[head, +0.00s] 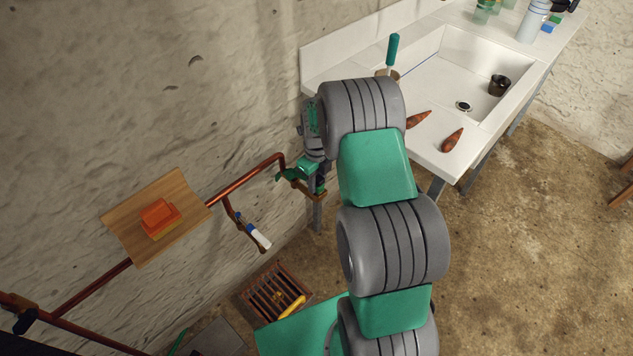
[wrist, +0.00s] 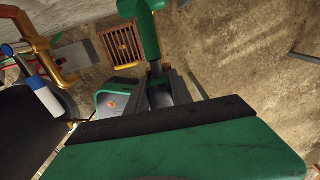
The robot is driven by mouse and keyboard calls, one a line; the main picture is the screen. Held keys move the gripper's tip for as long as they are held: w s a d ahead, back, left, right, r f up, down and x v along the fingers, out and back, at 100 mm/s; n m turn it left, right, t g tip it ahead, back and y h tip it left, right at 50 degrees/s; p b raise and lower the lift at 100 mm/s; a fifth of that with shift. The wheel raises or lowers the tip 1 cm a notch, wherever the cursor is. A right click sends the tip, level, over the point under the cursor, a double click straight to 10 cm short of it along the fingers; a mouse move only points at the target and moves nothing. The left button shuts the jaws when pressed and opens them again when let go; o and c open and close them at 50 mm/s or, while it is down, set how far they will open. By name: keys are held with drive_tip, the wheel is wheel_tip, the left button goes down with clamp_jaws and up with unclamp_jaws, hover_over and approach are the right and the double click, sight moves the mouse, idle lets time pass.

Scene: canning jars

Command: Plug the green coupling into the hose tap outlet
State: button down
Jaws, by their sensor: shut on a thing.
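My gripper (wrist: 168,86) is shut on a green elbow-shaped piece, which looks like the green coupling (wrist: 140,28), in the wrist view. It points away from my fingers over the floor. In the head view my wrist hides most of my gripper, and green shows beside the copper pipe's end (head: 272,160). A brass fitting with a white-and-blue part (head: 259,237) hangs from a branch of the pipe. The white-and-blue part shows at the left in the wrist view (wrist: 44,94), apart from the coupling. I cannot tell which opening is the hose tap outlet.
A wooden board (head: 120,222) on the wall carries an orange block (head: 158,215). A rusty floor grate (head: 262,287) with a yellow thing on it lies below. A white sink counter (head: 436,158) stands close to my arm.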

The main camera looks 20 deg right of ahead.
drive_tip(key=shift+f+b, duration=0.3)
drive_tip(key=shift+f, duration=0.15)
drive_tip(key=shift+r, duration=0.15)
drive_tip(key=shift+r+p, duration=0.3)
drive_tip(key=c, duration=1.7)
unclamp_jaws()
clamp_jaws()
drive_tip(key=shift+r, duration=0.1)
drive_tip(key=shift+r+p, duration=1.25)
drive_tip(key=shift+r, duration=0.7)
